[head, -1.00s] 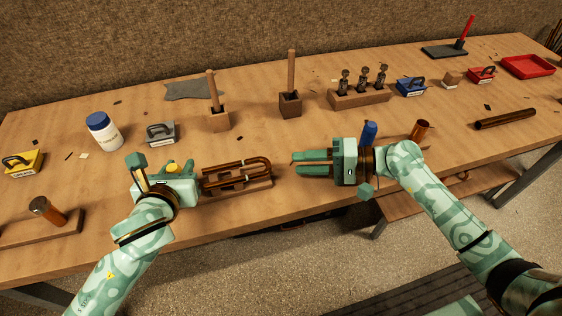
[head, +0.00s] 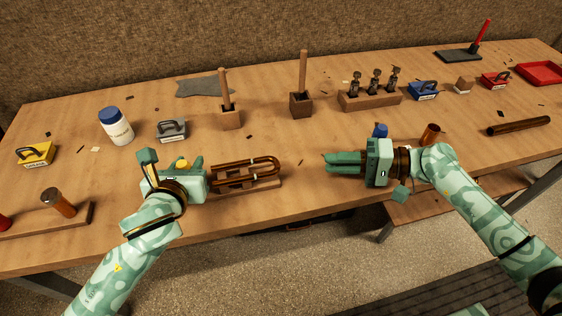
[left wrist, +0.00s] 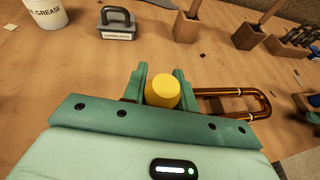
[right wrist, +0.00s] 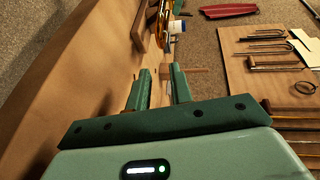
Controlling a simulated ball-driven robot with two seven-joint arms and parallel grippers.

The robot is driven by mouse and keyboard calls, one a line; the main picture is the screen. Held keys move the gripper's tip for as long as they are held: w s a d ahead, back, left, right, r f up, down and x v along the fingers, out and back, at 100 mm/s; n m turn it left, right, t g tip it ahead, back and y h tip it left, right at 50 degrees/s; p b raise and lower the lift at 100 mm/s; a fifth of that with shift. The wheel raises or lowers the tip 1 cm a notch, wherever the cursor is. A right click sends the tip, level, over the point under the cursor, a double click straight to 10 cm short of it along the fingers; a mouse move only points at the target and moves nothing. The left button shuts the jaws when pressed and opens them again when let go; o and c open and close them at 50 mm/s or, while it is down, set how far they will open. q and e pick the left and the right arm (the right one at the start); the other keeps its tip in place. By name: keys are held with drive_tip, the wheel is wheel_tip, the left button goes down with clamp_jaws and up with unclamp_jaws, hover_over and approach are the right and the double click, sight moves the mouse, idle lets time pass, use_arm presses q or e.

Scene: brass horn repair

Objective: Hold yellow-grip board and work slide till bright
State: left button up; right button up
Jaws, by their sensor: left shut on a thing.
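The yellow grip (head: 184,163) stands at the left end of the wooden board (head: 270,184). It shows as a round yellow knob in the left wrist view (left wrist: 162,92). The slide (head: 262,163), a dull brown-copper U-shaped tube, lies along the board with its bend to the right; it also shows in the left wrist view (left wrist: 255,95). My left gripper (head: 200,172) is shut on the yellow grip, a finger on each side. My right gripper (head: 328,163) is right of the slide's bend, apart from it, fingers pointing left. Its fingers (right wrist: 160,80) are apart with nothing between them.
Behind stand a white grease jar (head: 116,128), a grey block (head: 172,130), two wooden holders with upright sticks (head: 230,118) (head: 301,103), and a valve rack (head: 370,100). A blue-topped item (head: 380,130) and a copper cup (head: 432,134) are near my right gripper. The table's front edge is close.

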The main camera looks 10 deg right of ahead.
drive_tip(key=x, duration=1.2)
drive_tip(key=shift+f, duration=0.1)
